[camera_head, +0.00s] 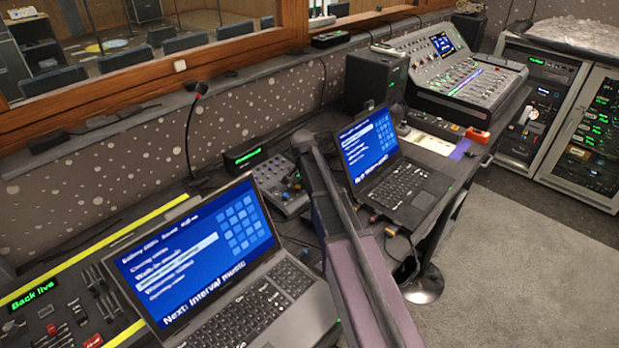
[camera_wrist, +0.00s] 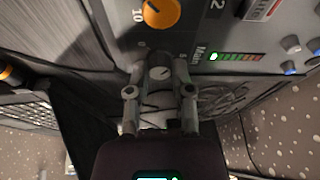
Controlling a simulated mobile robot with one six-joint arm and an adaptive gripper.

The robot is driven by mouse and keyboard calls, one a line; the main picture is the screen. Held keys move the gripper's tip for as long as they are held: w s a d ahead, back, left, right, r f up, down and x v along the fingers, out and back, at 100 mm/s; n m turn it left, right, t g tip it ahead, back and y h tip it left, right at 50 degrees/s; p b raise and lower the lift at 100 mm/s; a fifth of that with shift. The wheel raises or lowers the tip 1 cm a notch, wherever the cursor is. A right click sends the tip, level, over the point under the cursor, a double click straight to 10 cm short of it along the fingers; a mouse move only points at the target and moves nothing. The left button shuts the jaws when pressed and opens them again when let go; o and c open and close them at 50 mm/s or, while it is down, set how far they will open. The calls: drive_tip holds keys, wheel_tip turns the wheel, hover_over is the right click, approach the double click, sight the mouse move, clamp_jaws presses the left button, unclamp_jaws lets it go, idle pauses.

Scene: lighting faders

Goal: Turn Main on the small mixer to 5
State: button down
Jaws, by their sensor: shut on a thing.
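The small mixer (camera_head: 272,186) sits on the desk between the two laptops in the head view, with my arm across its right side. In the wrist view its grey panel (camera_wrist: 215,85) fills the top. The grey Main knob (camera_wrist: 160,73) stands beside the printed word "Main", with a pale pointer mark on its top. My gripper (camera_wrist: 160,66) is shut on the Main knob, one finger on each side. The exact reading of the pointer is too small to tell. An orange knob (camera_wrist: 161,12) is just above, near a printed "10".
A front laptop (camera_head: 195,255) and a second laptop (camera_head: 385,165) flank the mixer closely. A red-tipped gooseneck microphone (camera_head: 188,130) rises at the left. A large console (camera_head: 465,75) and a black speaker (camera_head: 373,80) stand further back. Small white and blue knobs (camera_wrist: 290,45) are at the right in the wrist view.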

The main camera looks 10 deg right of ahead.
drive_tip(key=m+g, duration=0.1)
drive_tip(key=m, duration=0.4)
drive_tip(key=shift+m+h, duration=0.3)
drive_tip(key=shift+h, duration=0.1)
drive_tip(key=shift+m+g, duration=0.7)
drive_tip(key=shift+m, duration=1.3)
drive_tip(key=c, duration=0.5)
unclamp_jaws()
drive_tip(key=shift+n, duration=0.4)
